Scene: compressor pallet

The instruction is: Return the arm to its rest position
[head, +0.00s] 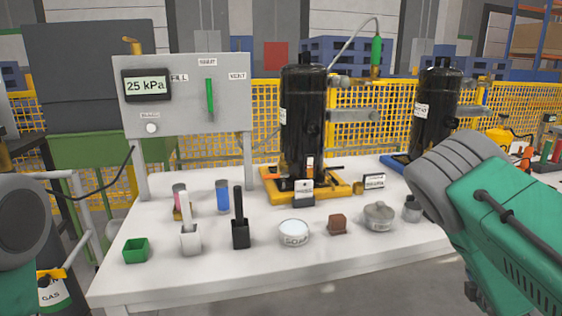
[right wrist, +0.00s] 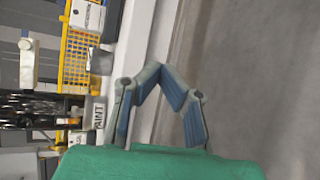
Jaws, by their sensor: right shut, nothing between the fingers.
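Part of my left arm (head: 20,225) shows at the left edge of the head view. The left gripper is out of the picture.
The white table (head: 200,285) carries a gauge panel (head: 190,100) reading 25 kPa, a black compressor (head: 303,120) on a yellow base, a soap tub (head: 294,233), a green box (head: 136,250) and a lidded pot (head: 379,216). A second compressor (head: 437,110) stands behind right.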

